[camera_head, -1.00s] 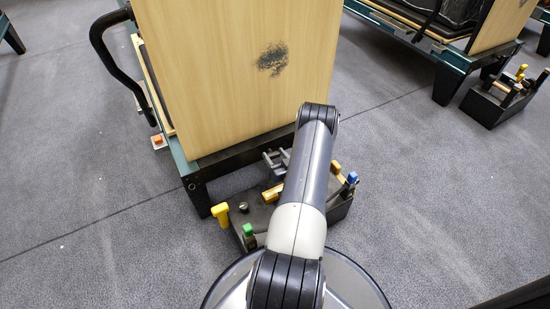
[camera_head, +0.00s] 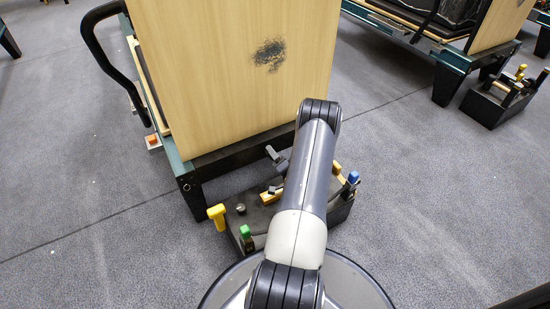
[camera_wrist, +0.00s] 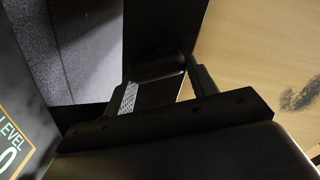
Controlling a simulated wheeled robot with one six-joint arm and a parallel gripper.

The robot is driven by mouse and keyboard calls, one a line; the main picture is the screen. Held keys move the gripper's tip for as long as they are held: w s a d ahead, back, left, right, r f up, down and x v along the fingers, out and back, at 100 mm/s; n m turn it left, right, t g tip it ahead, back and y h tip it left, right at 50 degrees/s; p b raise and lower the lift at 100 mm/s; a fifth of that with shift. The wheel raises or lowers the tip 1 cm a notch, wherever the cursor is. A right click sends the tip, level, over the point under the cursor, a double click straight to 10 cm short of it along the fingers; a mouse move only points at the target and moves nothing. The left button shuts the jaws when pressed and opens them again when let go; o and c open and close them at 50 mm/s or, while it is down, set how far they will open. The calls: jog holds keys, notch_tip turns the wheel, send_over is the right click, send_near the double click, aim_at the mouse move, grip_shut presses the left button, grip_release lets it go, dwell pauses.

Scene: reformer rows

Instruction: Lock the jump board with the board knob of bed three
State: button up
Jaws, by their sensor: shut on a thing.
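The jump board (camera_head: 225,80) is a pale wooden panel standing upright on the near end of the bed in the head view, with a dark smudge on it. The smudged board also shows at the right of the wrist view (camera_wrist: 260,50).
A black box (camera_head: 262,220) with several coloured handles, yellow (camera_head: 217,214), green (camera_head: 245,231) and blue (camera_head: 353,177), stands in front of the bed. A dark panel with an orange label (camera_wrist: 12,145) is at the wrist view's left. A similar box (camera_head: 490,106) is at right.

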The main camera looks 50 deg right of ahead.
jog(key=m, duration=0.3)
jog(key=m+b, duration=0.1)
jog(key=m, duration=0.1)
jog(key=shift+f, duration=0.3)
jog(key=shift+m, duration=0.3)
jog(key=o, duration=1)
jog(key=shift+d, duration=0.1)
jog(key=shift+s, duration=0.1)
jog(key=p+v, duration=0.3)
jog(key=v, duration=0.7)
jog(key=shift+s, duration=0.35)
jog(key=shift+w, duration=0.15)
